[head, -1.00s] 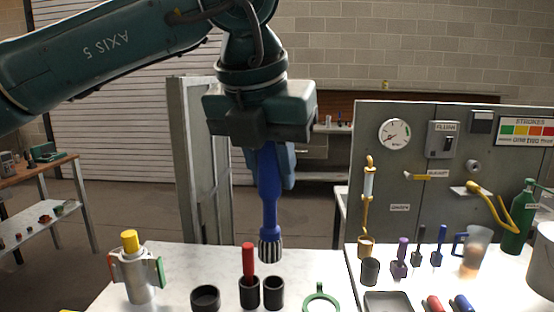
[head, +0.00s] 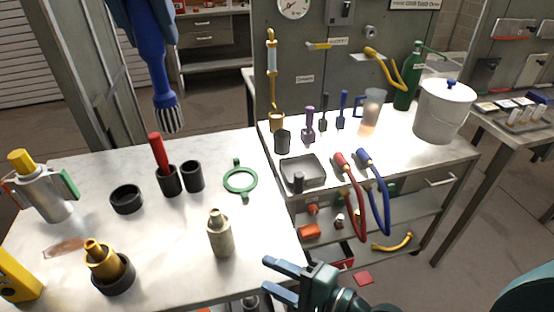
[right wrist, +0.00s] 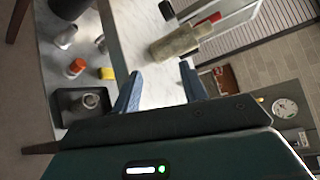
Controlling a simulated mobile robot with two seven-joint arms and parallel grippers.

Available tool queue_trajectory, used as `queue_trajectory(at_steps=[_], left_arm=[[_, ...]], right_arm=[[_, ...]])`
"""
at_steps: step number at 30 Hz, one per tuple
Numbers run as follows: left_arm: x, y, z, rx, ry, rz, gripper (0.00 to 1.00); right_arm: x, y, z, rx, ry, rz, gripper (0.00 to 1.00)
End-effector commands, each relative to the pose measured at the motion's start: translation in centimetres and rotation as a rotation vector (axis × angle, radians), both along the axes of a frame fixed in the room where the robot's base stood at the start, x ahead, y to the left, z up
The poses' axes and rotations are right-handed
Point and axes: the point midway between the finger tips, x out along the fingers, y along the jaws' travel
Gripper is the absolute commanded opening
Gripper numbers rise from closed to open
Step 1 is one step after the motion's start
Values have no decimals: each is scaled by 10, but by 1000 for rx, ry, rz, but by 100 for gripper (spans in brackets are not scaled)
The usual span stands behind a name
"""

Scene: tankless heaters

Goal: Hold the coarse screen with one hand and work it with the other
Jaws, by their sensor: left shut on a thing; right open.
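A grey-tan cylinder with a narrow neck (head: 221,238), which I take for the coarse screen, stands upright near the front of the left table. It also shows in the right wrist view (right wrist: 174,46), beyond my open fingertips. My left gripper (head: 145,12), mostly cut off at the top, is shut on a blue brush (head: 153,62). Its striped bristles (head: 168,115) point down in the air, behind the table's far edge in the picture. My right gripper (head: 277,280) is open and empty, below and right of the cylinder, apart from it.
A red-handled tool (head: 159,153) stands in one of two dark cups. A green ring (head: 240,180), a black ring (head: 127,199) and a yellow-topped canister (head: 45,195) share the table. A grey tray (head: 303,171) and red and blue hoses (head: 377,190) lie on the right bench.

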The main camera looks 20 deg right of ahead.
Motion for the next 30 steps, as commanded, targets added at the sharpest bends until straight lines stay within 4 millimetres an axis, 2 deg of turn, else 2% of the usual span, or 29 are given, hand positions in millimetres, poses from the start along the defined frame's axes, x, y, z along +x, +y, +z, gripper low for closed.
queue_trajectory(at_steps=[6,12,20,23,30], left_arm=[[0,0,0,0,0,1,2],[0,0,0,0,0,1,2],[0,0,0,0,0,1,2],[0,0,0,0,0,1,2],[0,0,0,0,0,1,2]], right_arm=[[25,-4,25,504,406,27,43],[41,-11,47,808,693,53,43],[50,-9,56,934,820,66,43],[57,0,57,936,820,68,43],[84,38,58,935,817,70,43]])
